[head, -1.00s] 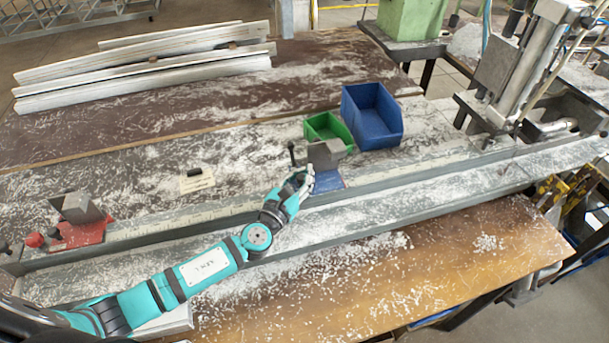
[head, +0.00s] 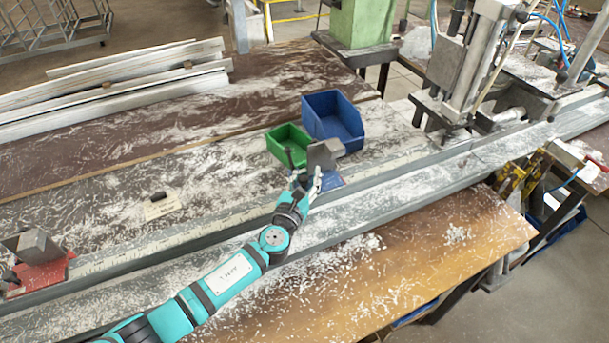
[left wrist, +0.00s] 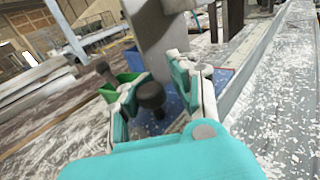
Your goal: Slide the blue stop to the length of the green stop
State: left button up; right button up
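The blue stop, a grey block (head: 325,155) on a blue base (head: 332,181), sits on the long rail, with a dark upright handle on its left. In the left wrist view its grey block (left wrist: 160,40) rises ahead and a black knob (left wrist: 151,95) shows between the fingers. My left gripper (head: 306,184) is at the stop's near left side. Its fingers (left wrist: 158,88) stand apart around the knob, with gaps visible; contact with the stop is not clear. I cannot make out a green stop. My right gripper is not in view.
A red stop (head: 38,275) sits on the rail (head: 215,225) at the left. A green bin (head: 284,150) and a blue bin (head: 333,125) stand behind the blue stop. A clamp machine (head: 475,65) stands at the rail's right. Shavings cover the bench; a small label (head: 162,206) lies left.

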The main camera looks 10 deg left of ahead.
pick_arm(q)
jog(key=o, duration=0.6)
jog(key=shift+s+d, duration=0.3)
jog(key=shift+d, duration=0.1)
jog(key=shift+c, duration=0.2)
jog(key=shift+a, duration=0.1)
jog(key=shift+w+a, duration=0.1)
jog(key=s, duration=0.4)
jog(key=s+a, duration=0.1)
jog(key=s, duration=0.3)
jog(key=s+a, duration=0.1)
jog(key=s, duration=0.2)
jog(key=shift+s+a, duration=0.15)
jog(key=shift+s, duration=0.25)
